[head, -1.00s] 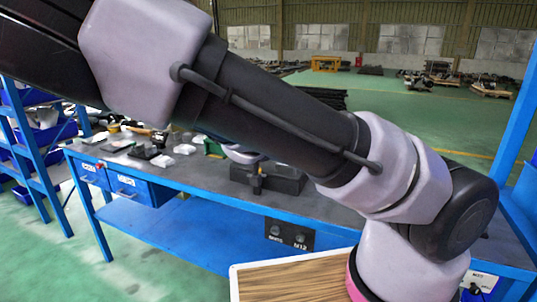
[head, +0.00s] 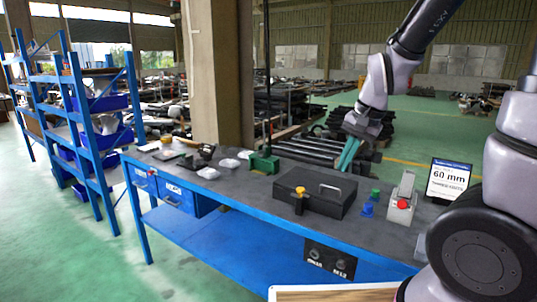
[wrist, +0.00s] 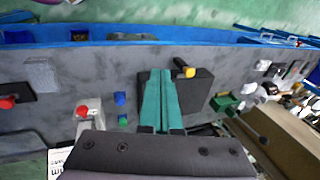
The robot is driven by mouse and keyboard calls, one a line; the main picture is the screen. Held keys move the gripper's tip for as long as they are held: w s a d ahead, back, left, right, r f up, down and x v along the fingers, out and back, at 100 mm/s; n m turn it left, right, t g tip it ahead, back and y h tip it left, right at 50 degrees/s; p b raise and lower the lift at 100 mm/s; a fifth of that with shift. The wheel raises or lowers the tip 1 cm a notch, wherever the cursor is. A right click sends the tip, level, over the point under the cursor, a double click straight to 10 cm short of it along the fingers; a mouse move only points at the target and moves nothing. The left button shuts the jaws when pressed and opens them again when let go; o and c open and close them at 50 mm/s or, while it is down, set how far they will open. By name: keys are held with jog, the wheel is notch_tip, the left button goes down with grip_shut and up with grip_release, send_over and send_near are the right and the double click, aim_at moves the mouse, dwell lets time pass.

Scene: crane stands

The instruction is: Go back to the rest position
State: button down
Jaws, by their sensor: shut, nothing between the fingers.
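My gripper (head: 347,155) has two green fingers pressed together with nothing between them. In the head view it hangs in the air, appearing over the back edge of the workbench (head: 240,212), behind the black case (head: 318,192). In the wrist view the shut fingers (wrist: 162,98) point toward the bench and overlap the case (wrist: 195,92) in the picture. My arm reaches in from the right of the head view.
A grey block with a red button (head: 402,198), blue and green knobs (head: 368,208) and a sign reading 60 mm (head: 449,180) stand on the bench's right. A green vice (head: 263,162) is farther left. Blue shelves (head: 100,130) stand at left; the green floor in front is clear.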

jog(key=s+d+r+n+t, duration=0.1)
jog(key=s+r, duration=0.3)
jog(key=r, duration=0.4)
jog(key=s+d+r+n+t, duration=0.1)
jog(key=s+d+r+t, duration=0.2)
jog(key=r, duration=0.5)
jog(key=shift+s+d+r+n+t+h, duration=0.35)
jog(key=shift+s+d, duration=0.45)
jog(key=shift+s, duration=0.3)
